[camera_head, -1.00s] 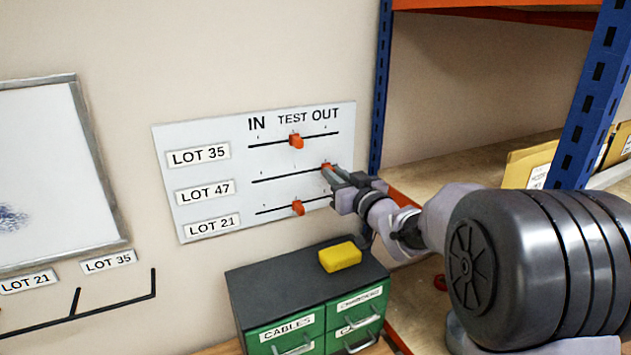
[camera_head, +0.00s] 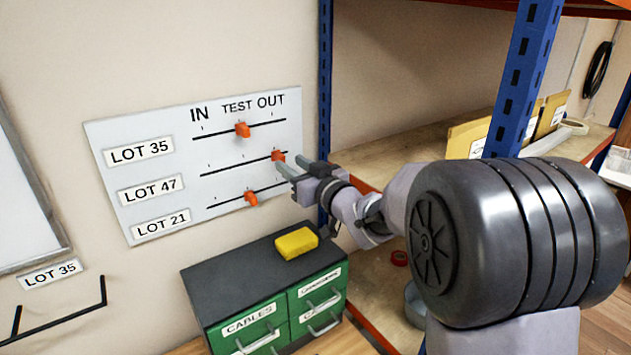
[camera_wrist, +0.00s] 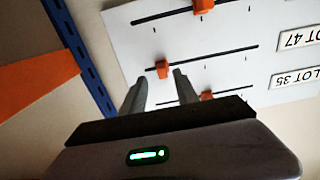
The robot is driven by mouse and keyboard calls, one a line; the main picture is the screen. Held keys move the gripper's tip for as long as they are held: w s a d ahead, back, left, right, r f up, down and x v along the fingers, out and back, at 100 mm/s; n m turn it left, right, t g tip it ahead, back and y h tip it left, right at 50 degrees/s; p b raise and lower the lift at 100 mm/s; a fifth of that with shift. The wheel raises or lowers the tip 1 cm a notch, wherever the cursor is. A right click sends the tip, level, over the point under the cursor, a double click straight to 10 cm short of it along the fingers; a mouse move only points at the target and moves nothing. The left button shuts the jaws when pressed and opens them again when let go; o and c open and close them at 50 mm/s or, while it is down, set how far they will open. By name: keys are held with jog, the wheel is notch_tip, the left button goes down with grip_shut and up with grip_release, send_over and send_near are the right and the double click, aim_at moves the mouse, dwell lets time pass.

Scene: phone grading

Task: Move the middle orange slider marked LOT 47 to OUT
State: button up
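The LOT 47 orange slider (camera_head: 278,156) stands at the OUT end of the middle rail on the white panel (camera_head: 120,222). It also shows in the wrist view (camera_wrist: 162,69), where the panel appears upside down. My gripper (camera_head: 284,164) is open and empty just in front of that slider, at the panel's right side. In the wrist view, the two fingers (camera_wrist: 155,85) are spread, with the slider beyond their tips and a gap visible. The LOT 35 slider (camera_head: 242,130) and the LOT 21 slider (camera_head: 250,198) both stand near TEST.
A dark cabinet with green drawers (camera_head: 225,277) stands below the panel, with a yellow block (camera_head: 296,243) on top. A blue rack post (camera_head: 325,60) rises right of the panel. Shelves with folders (camera_head: 468,138) lie farther right. A whiteboard (camera_head: 20,200) hangs at left.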

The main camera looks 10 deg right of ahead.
jog(key=v, duration=1.4)
jog(key=shift+s, duration=0.25)
jog(key=shift+d, duration=0.1)
jog(key=s+d+f+m+g+h+b, duration=0.3)
jog(key=s+d+f+m+h+b, duration=0.2)
jog(key=s+f+m+h+b, duration=0.45)
jog(key=s+a+f+g+y+b, duration=0.2)
jog(key=s+a+f+g+b, duration=0.1)
jog(key=s+f, duration=0.5)
jog(key=s+a+f+g+y+b, duration=0.2)
jog(key=s+a+f+g+b, duration=0.1)
jog(key=s+a+f, duration=0.4)
jog(key=s+f+g, duration=0.1)
jog(key=s, duration=0.1)
jog(key=shift+s+a+g, duration=0.2)
jog(key=shift+s+g, duration=0.2)
jog(key=shift+n+y, duration=0.25)
